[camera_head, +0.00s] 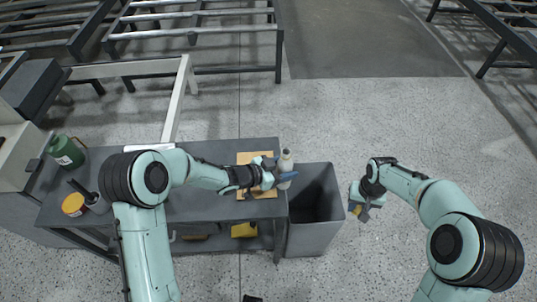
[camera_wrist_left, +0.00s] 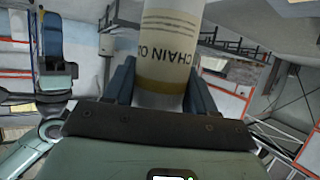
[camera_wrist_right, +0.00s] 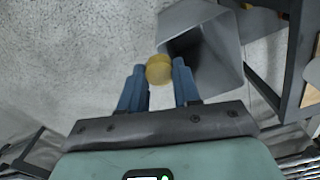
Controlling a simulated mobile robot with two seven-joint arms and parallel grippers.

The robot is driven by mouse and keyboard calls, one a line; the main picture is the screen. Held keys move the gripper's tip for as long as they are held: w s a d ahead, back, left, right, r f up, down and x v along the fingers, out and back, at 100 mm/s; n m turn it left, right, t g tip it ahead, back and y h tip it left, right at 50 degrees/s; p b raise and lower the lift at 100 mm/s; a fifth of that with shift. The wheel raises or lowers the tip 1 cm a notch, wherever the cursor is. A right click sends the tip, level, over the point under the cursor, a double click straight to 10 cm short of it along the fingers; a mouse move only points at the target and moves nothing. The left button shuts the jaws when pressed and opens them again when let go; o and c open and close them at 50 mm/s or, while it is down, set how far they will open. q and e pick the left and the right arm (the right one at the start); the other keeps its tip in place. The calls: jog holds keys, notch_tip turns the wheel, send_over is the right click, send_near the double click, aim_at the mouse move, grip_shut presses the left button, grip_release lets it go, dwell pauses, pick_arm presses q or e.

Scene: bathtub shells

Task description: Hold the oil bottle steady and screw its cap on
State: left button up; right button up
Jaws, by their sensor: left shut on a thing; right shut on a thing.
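The oil bottle (camera_head: 286,163) is pale, with a label reading "CHAIN O..." that shows in the left wrist view (camera_wrist_left: 168,50). My left gripper (camera_head: 277,177) is shut around the bottle near the right end of the bench, and its fingers lie on both sides of the bottle in the left wrist view. The cap (camera_wrist_right: 159,69) is a small yellow-brown round piece. My right gripper (camera_head: 361,207) is shut on the cap, beyond the right side of the grey bin and well apart from the bottle. The bottle's top is out of the left wrist view.
An open grey bin (camera_head: 306,240) stands between the bench (camera_head: 215,208) and my right gripper. A green canister (camera_head: 66,152) and a yellow-topped tin (camera_head: 73,204) stand at the bench's left. Floor at right is clear.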

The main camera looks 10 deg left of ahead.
pick_arm(q)
jog(key=shift+m+g+h, duration=0.6)
jog(key=shift+m+g, duration=0.3)
jog(key=d+f, duration=0.2)
jog(key=d, duration=0.1)
jog(key=shift+d+f, duration=0.1)
jog(key=shift+f, duration=0.2)
pick_arm(e)
jog(key=w+a+r+m, duration=0.3)
jog(key=a+r, duration=0.6)
jog(key=a, duration=0.1)
jog(key=w+a+r+m, duration=0.3)
jog(key=a+r, duration=0.7)
jog(key=a, duration=0.1)
jog(key=shift+a, duration=0.1)
jog(key=shift+f, duration=2.05)
jog(key=shift+s, duration=0.1)
